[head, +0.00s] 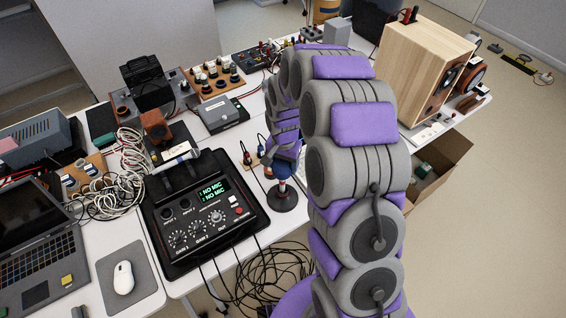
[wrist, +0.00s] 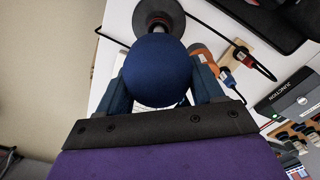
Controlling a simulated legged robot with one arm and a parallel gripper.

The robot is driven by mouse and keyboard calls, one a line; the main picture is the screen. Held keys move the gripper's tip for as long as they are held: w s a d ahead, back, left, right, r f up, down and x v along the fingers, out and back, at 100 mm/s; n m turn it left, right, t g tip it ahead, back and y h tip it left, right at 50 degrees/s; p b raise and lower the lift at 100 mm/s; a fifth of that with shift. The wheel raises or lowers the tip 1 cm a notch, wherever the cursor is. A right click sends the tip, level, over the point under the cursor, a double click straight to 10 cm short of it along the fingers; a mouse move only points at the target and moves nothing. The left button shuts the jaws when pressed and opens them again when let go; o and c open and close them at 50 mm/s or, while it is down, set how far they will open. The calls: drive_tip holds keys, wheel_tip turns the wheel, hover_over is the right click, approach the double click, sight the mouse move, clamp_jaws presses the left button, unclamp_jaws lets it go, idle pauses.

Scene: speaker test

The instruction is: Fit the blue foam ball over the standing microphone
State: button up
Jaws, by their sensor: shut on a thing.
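The blue foam ball (wrist: 157,68) is between the two dark blue fingers of my gripper (wrist: 160,85), which is shut on it in the wrist view. A stand with a dark round base (wrist: 157,14) shows just beyond the ball. In the head view the stand's base (head: 282,197) is on the white table, with its short post rising toward my gripper (head: 284,163). The microphone's top is hidden behind the ball and my gripper. I cannot tell whether the ball touches it or is around it.
A black mixer (head: 203,212) reading "NO MIC" stands left of the stand. Cables (head: 265,277) hang off the front table edge. An orange-and-blue plug (wrist: 205,58) lies near the ball. A wooden speaker (head: 415,65) stands at the right, beyond my arm.

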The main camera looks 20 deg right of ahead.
drive_tip(key=shift+f, duration=0.45)
idle(0.6)
drive_tip(key=o, duration=1.1)
wheel_tip(320, 180, up, 16)
drive_tip(key=p, duration=0.3)
drive_tip(key=s+r+n, duration=0.2)
drive_tip(key=s, duration=0.9)
drive_tip(key=s+r+n+g, duration=0.1)
drive_tip(key=s+r+n, duration=0.1)
drive_tip(key=s, duration=1)
drive_tip(key=s+r+n, duration=0.3)
drive_tip(key=s+r, duration=0.1)
drive_tip(key=s, duration=0.8)
drive_tip(key=shift+a+r+g, duration=0.15)
drive_tip(key=shift+a+g, duration=0.15)
drive_tip(key=shift+g, duration=0.1)
